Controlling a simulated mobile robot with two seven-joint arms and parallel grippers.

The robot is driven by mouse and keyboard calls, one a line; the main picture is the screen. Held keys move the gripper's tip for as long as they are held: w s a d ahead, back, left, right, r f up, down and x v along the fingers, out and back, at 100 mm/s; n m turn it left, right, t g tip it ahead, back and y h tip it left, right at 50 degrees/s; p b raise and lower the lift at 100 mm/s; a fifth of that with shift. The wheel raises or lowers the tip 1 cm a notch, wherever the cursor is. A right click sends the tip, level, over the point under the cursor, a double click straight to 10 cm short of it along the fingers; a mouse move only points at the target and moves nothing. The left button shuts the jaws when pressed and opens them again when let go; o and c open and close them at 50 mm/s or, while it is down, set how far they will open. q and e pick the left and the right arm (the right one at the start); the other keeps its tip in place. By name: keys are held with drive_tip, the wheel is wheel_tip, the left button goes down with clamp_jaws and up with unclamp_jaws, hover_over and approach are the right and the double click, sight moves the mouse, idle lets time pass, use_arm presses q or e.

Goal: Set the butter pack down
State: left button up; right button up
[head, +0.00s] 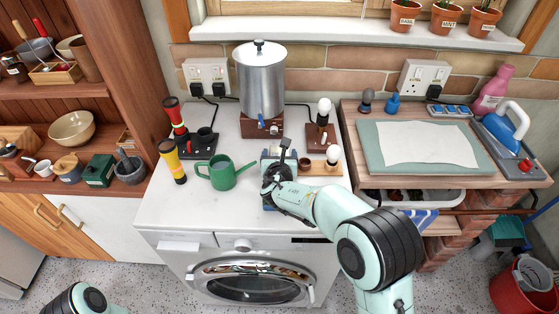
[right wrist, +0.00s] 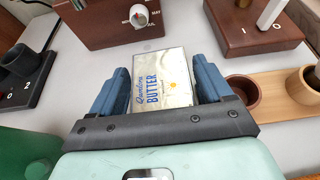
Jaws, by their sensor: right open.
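The butter pack (right wrist: 163,80), a pale wrapped block with blue "BUTTER" lettering, lies between the two blue fingers of my right gripper (right wrist: 162,84) in the right wrist view. The jaws are open, with a finger close along each side of the pack; I cannot tell whether they touch it. The pack appears to be at the white worktop (head: 155,208). In the head view my right gripper (head: 279,165) is over the worktop above the washing machine, and the pack is not clearly seen there. Only a piece of my left arm shows at the bottom left.
A green watering can (head: 222,174) stands left of my right gripper. A metal urn (head: 260,80) on a wooden base is behind it. A wooden holder with cups (head: 317,167) is close on its right. A yellow torch (head: 172,160) stands further left. The worktop's front left is clear.

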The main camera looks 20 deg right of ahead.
drive_tip(key=shift+r, duration=0.1)
drive_tip(key=c, duration=1)
